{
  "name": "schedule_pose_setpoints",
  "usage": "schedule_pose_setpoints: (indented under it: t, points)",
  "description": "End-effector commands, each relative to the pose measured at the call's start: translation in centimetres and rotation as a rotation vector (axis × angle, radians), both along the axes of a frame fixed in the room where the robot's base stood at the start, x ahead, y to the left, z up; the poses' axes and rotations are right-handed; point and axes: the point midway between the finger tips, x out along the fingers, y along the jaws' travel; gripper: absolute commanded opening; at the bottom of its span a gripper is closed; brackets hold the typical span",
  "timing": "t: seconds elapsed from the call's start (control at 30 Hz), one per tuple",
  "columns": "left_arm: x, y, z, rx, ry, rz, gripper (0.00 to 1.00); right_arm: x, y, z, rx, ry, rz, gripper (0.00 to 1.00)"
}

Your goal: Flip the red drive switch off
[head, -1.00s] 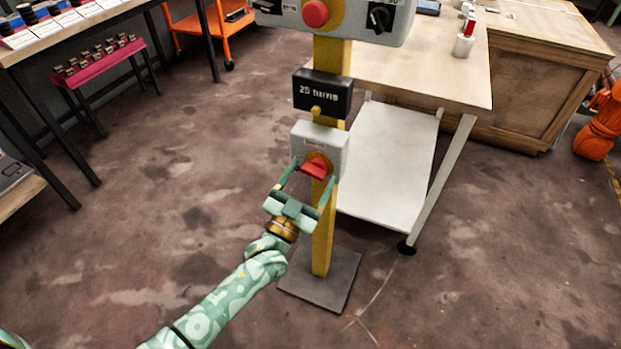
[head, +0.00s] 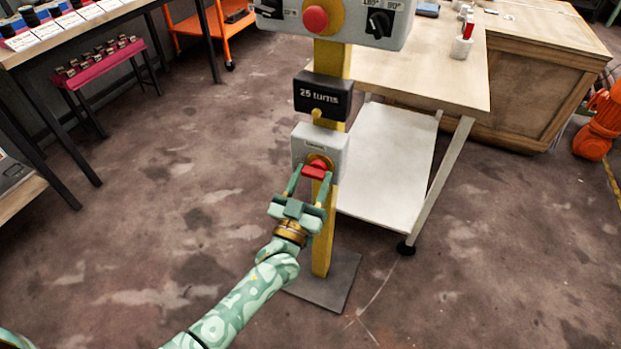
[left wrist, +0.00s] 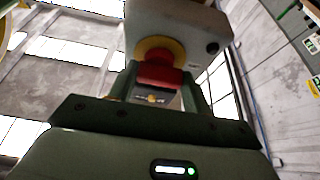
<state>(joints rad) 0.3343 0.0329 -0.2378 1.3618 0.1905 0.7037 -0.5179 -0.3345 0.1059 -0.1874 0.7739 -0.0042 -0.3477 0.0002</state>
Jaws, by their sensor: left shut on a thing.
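The red drive switch (head: 315,171) is a rotary handle on a yellow disc, on the front of a grey box (head: 331,146) fixed to a yellow post. My left gripper (head: 311,180) reaches up from below and is shut on the red handle, one finger at each side. In the left wrist view the red handle (left wrist: 158,75) sits between the two green fingers, in front of the yellow disc. The handle looks roughly level in the head view. My right gripper is not in view.
A black "25 turns" sign (head: 322,95) hangs above the switch box. Higher up is a grey control box with a red button (head: 315,18) and black knobs. A wooden table (head: 420,75) stands behind to the right.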

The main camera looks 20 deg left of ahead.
Motion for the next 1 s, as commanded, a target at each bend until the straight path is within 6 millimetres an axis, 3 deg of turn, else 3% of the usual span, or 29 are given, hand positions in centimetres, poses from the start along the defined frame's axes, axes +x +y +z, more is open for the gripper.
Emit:
schedule_pose_setpoints:
  t: [0.03,0.1,0.47,0.57,0.77,1.0]
  points:
    - [0.0,0.0,-0.1,-0.003,0.002,-0.001,0.57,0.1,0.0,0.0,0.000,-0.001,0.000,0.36]
    - [0.0,0.0,-0.1,-0.002,0.002,-0.001,0.71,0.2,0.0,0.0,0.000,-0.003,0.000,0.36]
    - [-0.6,0.0,-0.3,0.000,0.002,0.000,0.71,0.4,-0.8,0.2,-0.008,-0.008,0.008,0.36]
    - [-2.1,0.1,-0.7,0.000,0.003,-0.001,0.71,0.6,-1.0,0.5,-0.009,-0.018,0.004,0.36]
    - [-7.0,0.2,-2.8,-0.001,0.005,0.000,0.71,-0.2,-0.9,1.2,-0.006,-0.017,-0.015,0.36]
    - [-12.5,0.3,-5.2,0.000,0.004,-0.001,0.71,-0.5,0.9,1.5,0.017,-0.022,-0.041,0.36]
